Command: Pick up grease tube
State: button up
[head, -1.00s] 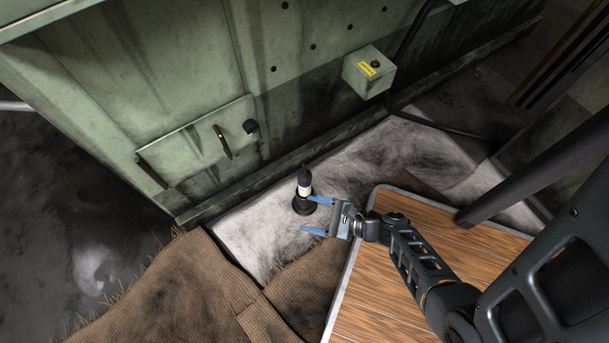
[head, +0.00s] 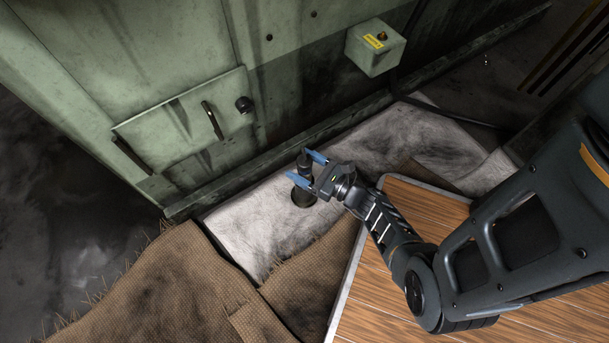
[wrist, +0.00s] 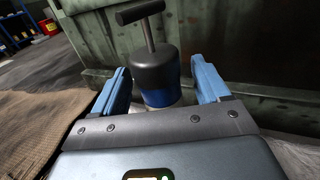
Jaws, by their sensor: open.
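The grease tube (head: 305,160) stands upright on the grey ledge by the green machine. In the wrist view it shows as a dark cap with a T-shaped top (wrist: 154,68) above a blue and white body. My gripper (head: 308,168) is open, with its blue fingers on either side of the tube. In the wrist view the tube stands between and just beyond the open fingers (wrist: 163,80). A gap shows on both sides, and I see no contact. The tube's lower part is partly hidden by my gripper.
The green machine wall (head: 200,150) rises close behind the tube, with a handle (head: 212,120) and a button box (head: 376,47). Brown sacking (head: 170,290) lies in front. A wooden board (head: 400,270) lies under my arm at right. The grey ledge (head: 250,225) has free room.

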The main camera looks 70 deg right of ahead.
jog(key=shift+w+d, duration=0.15)
jog(key=shift+w, duration=0.65)
jog(key=shift+r, duration=0.1)
grip_shut()
